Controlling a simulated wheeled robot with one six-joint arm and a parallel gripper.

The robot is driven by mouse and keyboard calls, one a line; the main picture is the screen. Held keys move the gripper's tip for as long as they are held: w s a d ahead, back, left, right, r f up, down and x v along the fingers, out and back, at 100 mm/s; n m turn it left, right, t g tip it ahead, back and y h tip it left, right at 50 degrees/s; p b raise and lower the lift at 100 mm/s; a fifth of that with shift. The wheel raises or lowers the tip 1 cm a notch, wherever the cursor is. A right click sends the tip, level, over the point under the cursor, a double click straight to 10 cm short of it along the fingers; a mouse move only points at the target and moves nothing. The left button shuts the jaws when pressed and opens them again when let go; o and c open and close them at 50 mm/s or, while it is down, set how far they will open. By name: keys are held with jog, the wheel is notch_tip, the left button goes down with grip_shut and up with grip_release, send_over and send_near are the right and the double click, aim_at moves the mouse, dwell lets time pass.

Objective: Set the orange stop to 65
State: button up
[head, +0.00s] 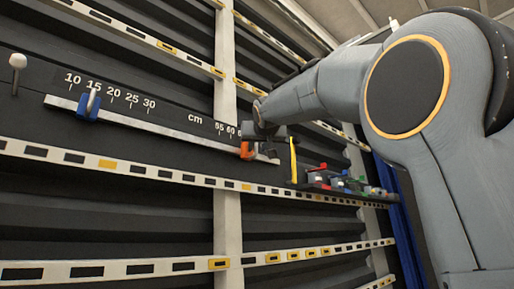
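The orange stop (247,151) sits on the silver rail (165,128) at the right part of the scale, just right of the 60 mark. The scale board (180,113) shows 10 to 30 at left, then "cm", 55 and 60; any marks farther right are hidden by my gripper and arm. My gripper (262,141) is at the orange stop, overlapping its upper right side in the picture. Its fingers are small and dark, so I cannot tell whether they touch or hold the stop.
A blue stop (88,106) sits near 15 on the same rail. A white-knobbed pin (17,62) stands at far left. A yellow upright strip (293,160) and a shelf of small coloured items (340,184) are right of the rail. Slotted strips (150,167) cross the dark wall.

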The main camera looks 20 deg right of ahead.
jog(key=shift+s, duration=0.15)
jog(key=s+a+b, duration=0.1)
jog(key=s+b, duration=0.2)
jog(key=s, duration=0.4)
jog(key=shift+s, duration=0.25)
dwell(0.4)
jog(key=w+a+f+n+g+y, duration=0.2)
jog(key=f+g, duration=0.6)
jog(key=f, duration=3.7)
jog(key=s+f+g, duration=0.4)
jog(key=s+f, duration=1)
jog(key=f, duration=0.4)
jog(key=s+f+g, duration=0.5)
jog(key=s+f, duration=1)
jog(key=f, duration=0.3)
jog(key=shift+a+m+y, duration=0.3)
jog(key=shift+a, duration=0.1)
